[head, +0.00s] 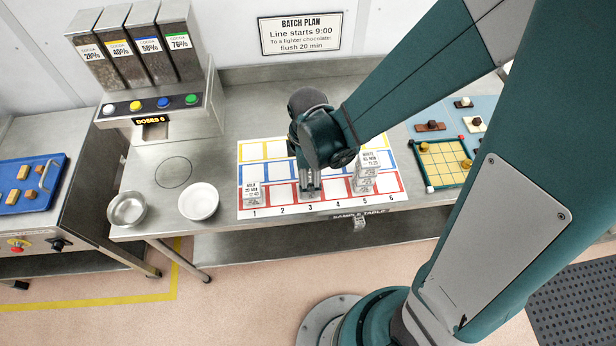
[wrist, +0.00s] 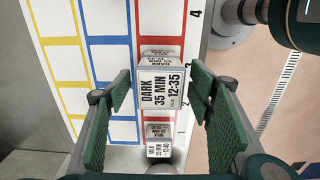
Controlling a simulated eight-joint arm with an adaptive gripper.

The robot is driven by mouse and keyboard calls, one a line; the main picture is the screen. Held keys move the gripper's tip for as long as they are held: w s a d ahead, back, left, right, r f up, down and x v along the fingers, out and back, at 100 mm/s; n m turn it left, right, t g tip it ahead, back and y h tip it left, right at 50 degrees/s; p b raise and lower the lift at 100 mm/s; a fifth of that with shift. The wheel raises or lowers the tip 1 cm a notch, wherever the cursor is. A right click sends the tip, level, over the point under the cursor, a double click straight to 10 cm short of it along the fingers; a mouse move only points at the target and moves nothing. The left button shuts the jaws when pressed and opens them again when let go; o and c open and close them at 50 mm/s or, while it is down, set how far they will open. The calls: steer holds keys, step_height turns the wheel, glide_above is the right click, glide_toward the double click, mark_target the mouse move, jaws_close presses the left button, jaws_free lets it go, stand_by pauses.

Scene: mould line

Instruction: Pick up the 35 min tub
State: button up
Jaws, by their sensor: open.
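The 35 min tub (wrist: 163,90) shows in the wrist view with a white label reading DARK, 35 MIN, 12-35. It stands on the red row of the chart, near number 3. My gripper (wrist: 160,97) is open, with one green pad to the left of the tub and one to the right. A gap shows on each side in that view. In the head view my gripper (head: 310,190) points down over column 3 and mostly hides the tub.
The 40 min white tub (head: 368,163) stands around column 5. A white bowl (head: 199,201) and metal bowl (head: 127,209) are left of the chart (head: 276,209).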

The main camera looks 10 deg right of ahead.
stand_by(0.4)
steer(key=c, duration=1)
steer(key=shift+r, duration=0.15)
steer(key=shift+r+p, duration=0.3)
steer(key=shift+r, duration=4.6)
steer(key=shift+r, duration=0.1)
steer(key=shift+r+p, duration=2.2)
steer(key=shift+r, duration=1.2)
